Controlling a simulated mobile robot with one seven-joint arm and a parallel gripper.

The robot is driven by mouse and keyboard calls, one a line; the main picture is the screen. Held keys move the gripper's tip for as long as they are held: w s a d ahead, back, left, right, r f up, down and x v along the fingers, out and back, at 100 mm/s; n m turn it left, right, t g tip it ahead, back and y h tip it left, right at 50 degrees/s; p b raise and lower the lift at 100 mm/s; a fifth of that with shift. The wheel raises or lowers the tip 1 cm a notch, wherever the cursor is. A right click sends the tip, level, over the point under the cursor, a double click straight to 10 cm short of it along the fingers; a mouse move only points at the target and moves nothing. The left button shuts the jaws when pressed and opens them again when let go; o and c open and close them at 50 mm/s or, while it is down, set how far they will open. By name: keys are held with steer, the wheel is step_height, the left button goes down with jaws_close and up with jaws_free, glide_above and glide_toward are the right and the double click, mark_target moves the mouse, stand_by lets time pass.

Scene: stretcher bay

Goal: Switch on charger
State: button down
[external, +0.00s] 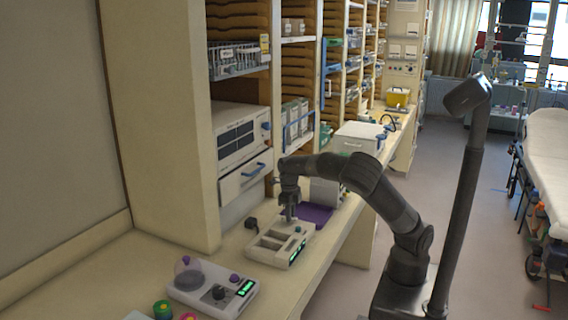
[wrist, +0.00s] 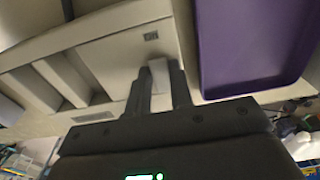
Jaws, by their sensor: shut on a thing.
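The charger (external: 262,256) is a pale box on the counter with several open slots in its top and a lit green display (external: 298,253) on its front. It also fills the upper left of the wrist view (wrist: 105,48). My gripper (external: 288,218) points down at the charger's far end. In the wrist view my gripper (wrist: 160,85) is shut on a small pale block (wrist: 158,70) that stands at the charger's surface, next to a small dark label. I cannot tell the block's switch position.
A purple tray (external: 316,214) lies close beyond the charger and beside my fingers in the wrist view (wrist: 250,45). A second device (external: 210,291) with knobs and a green display stands nearer. A white cabinet unit (external: 240,140) and shelves rise behind.

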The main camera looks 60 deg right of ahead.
steer(key=c, duration=1.3)
jaws_free()
steer(key=r, duration=1)
steer(key=shift+w+r, duration=0.25)
steer(key=shift+r, duration=0.15)
